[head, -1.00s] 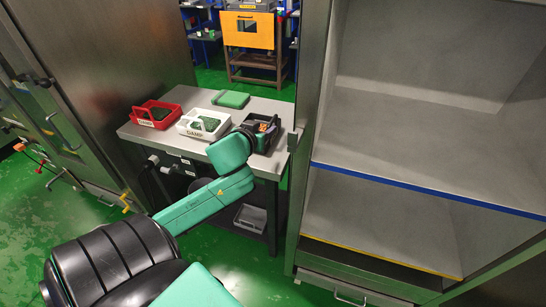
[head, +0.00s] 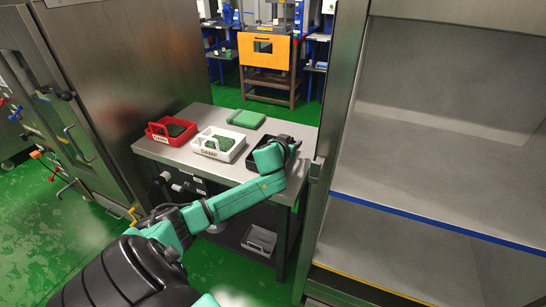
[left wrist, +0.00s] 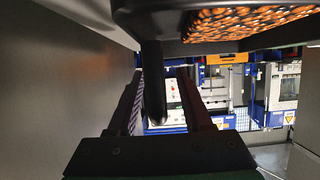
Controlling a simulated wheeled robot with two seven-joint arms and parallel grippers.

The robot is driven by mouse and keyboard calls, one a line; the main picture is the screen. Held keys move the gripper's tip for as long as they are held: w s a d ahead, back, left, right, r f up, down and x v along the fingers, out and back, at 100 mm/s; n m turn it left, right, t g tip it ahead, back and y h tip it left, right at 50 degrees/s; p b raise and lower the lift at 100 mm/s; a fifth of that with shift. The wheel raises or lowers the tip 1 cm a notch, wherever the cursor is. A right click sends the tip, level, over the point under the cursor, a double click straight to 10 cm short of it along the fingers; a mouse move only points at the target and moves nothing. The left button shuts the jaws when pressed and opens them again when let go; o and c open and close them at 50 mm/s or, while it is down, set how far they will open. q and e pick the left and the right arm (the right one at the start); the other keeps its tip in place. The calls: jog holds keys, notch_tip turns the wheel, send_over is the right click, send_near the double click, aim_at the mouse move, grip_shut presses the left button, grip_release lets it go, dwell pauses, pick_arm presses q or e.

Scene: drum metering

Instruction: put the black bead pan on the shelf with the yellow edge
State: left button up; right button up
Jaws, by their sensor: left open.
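The black bead pan (head: 253,162) sits at the right end of the grey worktable, mostly hidden behind my left arm in the head view. In the left wrist view the black pan (left wrist: 178,22) is close overhead, with orange beads showing in it. My left gripper (head: 290,142) is at the pan's right side. In the left wrist view its open fingers (left wrist: 160,100) stand either side of a dark downward bar that looks like the pan's handle, with gaps beside it. The yellow-edged shelf (head: 372,286) is the lower one in the right cabinet. My right gripper is not in view.
A white pan (head: 218,145) and a red pan (head: 171,131), both with green contents, stand left on the worktable (head: 190,163). A green box (head: 246,119) lies behind. The blue-edged shelf (head: 440,200) is above the yellow-edged one; its visible surface is empty. The cabinet's side post stands beside the table.

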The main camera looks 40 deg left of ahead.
pick_arm(q)
jog(key=shift+s, duration=0.1)
grip_shut()
dwell(1.2)
